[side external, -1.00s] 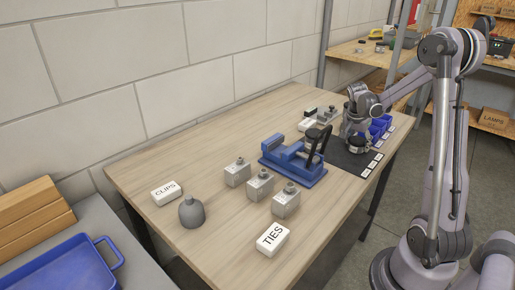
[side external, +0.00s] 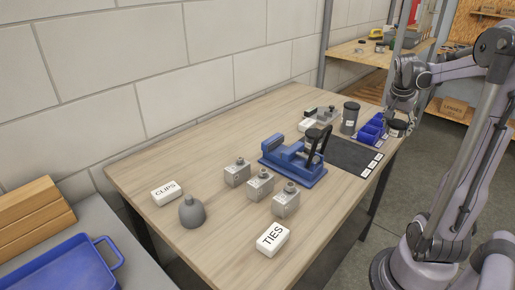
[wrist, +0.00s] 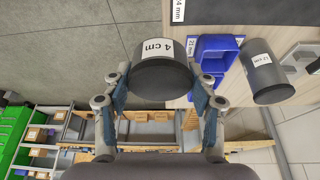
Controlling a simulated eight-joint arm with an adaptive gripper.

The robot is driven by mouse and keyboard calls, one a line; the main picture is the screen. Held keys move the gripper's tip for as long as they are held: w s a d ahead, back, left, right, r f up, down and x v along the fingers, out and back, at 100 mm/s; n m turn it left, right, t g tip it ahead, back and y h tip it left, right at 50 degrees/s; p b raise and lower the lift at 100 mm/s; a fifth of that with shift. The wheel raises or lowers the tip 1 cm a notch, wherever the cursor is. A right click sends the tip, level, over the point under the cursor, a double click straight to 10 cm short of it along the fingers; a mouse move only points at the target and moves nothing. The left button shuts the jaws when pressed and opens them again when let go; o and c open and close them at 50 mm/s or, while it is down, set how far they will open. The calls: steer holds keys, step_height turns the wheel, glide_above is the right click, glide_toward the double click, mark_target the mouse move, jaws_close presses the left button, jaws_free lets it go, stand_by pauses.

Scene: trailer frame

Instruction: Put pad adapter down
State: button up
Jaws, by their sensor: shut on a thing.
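The pad adapter, a short dark cylinder with a white "4 cm" label, is between the fingers of my gripper (wrist: 160,88) in the wrist view (wrist: 163,76). My gripper is shut on it from both sides. In the side view my gripper (side external: 400,117) holds the adapter (side external: 397,129) at the right end of the workbench, beside the blue bins. In the wrist view the adapter overlaps the bench edge and the grey floor. Its exact height above the bench is hard to tell.
A taller dark "12 cm" cylinder (side external: 349,118) stands behind the blue bins (side external: 370,131). A dark mat (side external: 345,154) with white labels along its edge has free room. A blue vise (side external: 292,163) and several grey metal blocks (side external: 259,185) stand to the left.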

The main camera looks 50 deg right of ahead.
steer(key=w+a+n+t, duration=0.1)
steer(key=w+a+n, duration=0.2)
steer(key=w, duration=0.4)
steer(key=w+a+n+t, duration=0.1)
steer(key=w+a+n, duration=0.15)
steer(key=w, duration=0.45)
steer(key=n+t+y, duration=0.3)
steer(key=n+y, duration=0.1)
steer(key=n, duration=0.8)
glide_above(209, 164)
steer(key=s, duration=0.1)
steer(key=f, duration=0.6)
steer(key=shift+s+d+f, duration=0.1)
steer(key=shift+s+f, duration=0.1)
steer(key=shift+f, duration=0.05)
steer(key=shift+w+f, duration=0.1)
steer(key=shift+f, duration=0.05)
steer(key=shift+a+f, duration=0.2)
steer(key=shift+f, duration=1.8)
steer(key=shift+f, duration=0.1)
